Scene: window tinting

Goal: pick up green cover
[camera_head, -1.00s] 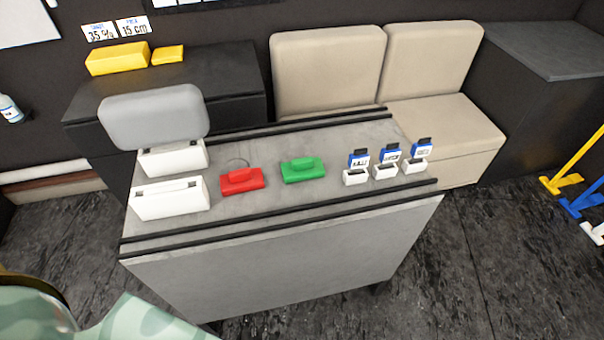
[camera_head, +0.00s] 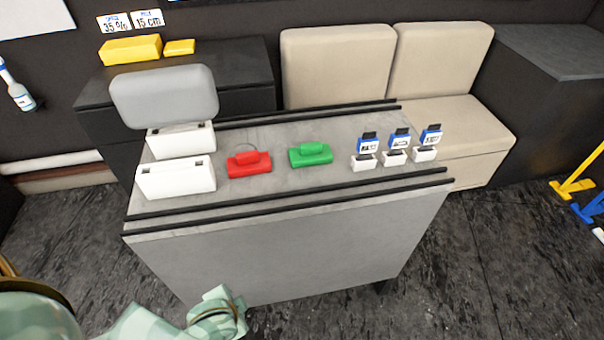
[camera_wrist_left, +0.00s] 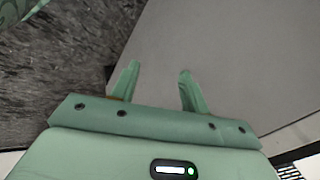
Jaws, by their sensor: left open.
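The green cover (camera_head: 310,154) lies on the grey tabletop, right of a red cover (camera_head: 249,163) and left of several small white stands. My left arm comes in at the lower left of the head view, in front of the table and well short of the cover. In the left wrist view my left gripper (camera_wrist_left: 157,85) has its two fingers apart, with nothing between them. The grey front of the table shows beyond the fingers. The green cover is not in the wrist view. My right gripper is not in view.
The table (camera_head: 280,208) has black rails along its front and back. White boxes (camera_head: 177,180) stand at its left end, with a grey pad behind. Small white stands with blue-labelled items (camera_head: 368,145) stand at the right. A beige sofa (camera_head: 440,65) is behind.

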